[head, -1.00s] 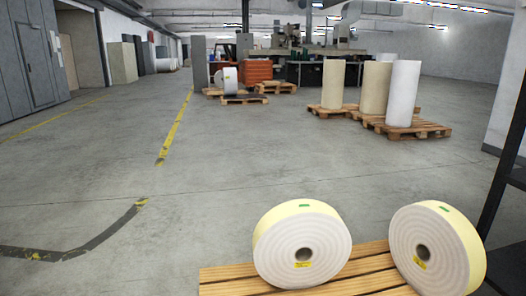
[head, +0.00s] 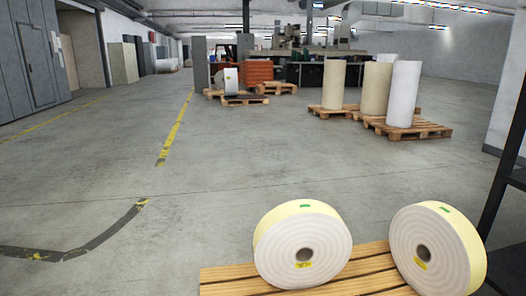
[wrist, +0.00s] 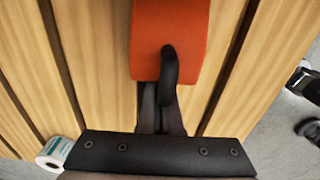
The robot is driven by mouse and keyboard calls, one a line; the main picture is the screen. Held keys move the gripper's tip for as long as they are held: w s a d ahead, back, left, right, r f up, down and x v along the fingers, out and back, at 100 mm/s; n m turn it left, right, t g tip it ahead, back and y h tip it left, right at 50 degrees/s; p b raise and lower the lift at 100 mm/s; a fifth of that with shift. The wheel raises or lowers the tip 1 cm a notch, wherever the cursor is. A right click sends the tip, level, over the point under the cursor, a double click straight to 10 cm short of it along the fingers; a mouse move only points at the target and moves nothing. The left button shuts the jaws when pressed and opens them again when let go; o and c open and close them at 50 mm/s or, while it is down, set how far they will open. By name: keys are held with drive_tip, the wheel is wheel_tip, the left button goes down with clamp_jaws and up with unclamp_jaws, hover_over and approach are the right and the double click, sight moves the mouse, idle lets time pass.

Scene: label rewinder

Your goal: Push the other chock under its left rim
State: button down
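An orange chock (wrist: 170,22) with a black curved handle (wrist: 169,70) lies on the wooden slats in the wrist view. My gripper (wrist: 161,104) is at the handle, with its narrow fingers close together around the handle's near end; the handle hides part of them. In the head view two big white rolls with pale yellow outer wraps stand on edge on a slatted pallet (head: 232,277): a left roll (head: 280,255) and a right roll (head: 445,265). No chock and no gripper show in the head view.
A small label roll (wrist: 54,153) with a teal print sits by the lower left in the wrist view. Dark objects (wrist: 304,80) stand on the floor at right. A dark rack (head: 505,190) stands beside the right roll. Open floor lies left of the pallet.

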drive_tip(key=shift+s+d+f, duration=0.1)
drive_tip(key=shift+d+f, duration=0.15)
drive_tip(key=shift+d, duration=1.35)
drive_tip(key=shift+w+d, duration=0.25)
drive_tip(key=shift+d, duration=0.65)
drive_tip(key=shift+w+d, duration=0.25)
drive_tip(key=shift+d, duration=0.6)
drive_tip(key=shift+r, duration=0.1)
drive_tip(key=shift+s+a+r+p, duration=0.15)
drive_tip(key=shift+a+r+p, duration=0.35)
drive_tip(key=shift+a, duration=0.15)
drive_tip(key=shift+s+a+r+p, duration=0.1)
drive_tip(key=shift+a+r+p, duration=0.2)
drive_tip(key=shift+a, duration=0.45)
drive_tip(key=shift+s+a+r+p, duration=0.15)
drive_tip(key=shift+a+r, duration=0.15)
drive_tip(key=shift+a, duration=0.4)
drive_tip(key=shift+a+r+p, duration=0.1)
drive_tip(key=shift+r+p, duration=2.6)
drive_tip(key=shift+r, duration=1.2)
drive_tip(key=shift+w, duration=0.1)
